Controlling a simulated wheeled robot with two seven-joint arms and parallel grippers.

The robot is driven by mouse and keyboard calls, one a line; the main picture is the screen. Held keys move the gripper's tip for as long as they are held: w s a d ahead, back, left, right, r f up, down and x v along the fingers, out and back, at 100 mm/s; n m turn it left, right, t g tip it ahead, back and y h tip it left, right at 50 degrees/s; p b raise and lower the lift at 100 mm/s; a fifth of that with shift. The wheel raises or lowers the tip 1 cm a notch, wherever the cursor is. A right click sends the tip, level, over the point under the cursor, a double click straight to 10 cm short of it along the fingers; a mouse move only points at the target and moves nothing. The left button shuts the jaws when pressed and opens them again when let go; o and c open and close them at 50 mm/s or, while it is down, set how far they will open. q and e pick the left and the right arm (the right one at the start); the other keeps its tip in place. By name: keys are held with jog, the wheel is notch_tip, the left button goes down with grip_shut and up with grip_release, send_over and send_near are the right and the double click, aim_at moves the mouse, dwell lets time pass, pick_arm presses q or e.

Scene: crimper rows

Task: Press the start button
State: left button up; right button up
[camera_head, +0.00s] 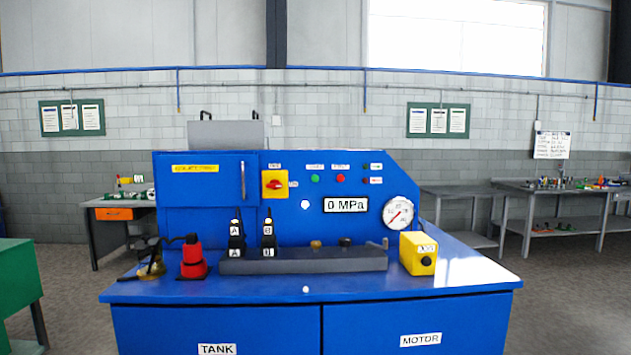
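A blue hydraulic bench (220,318) stands in front of me. Its upright panel (290,225) carries a small round green button (315,179) and a red button (340,179) to its right. Each has a small label above it, too small to read; the green one looks like the start button. Neither of my grippers is in view, and nothing covers the buttons.
A red-and-yellow rotary switch (274,184) sits left of the buttons. Below are a "0 MPa" display (346,204), a dial gauge (398,212), a grey block (300,262), two black levers (237,238), a red jack (193,260) and a yellow box (418,254).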

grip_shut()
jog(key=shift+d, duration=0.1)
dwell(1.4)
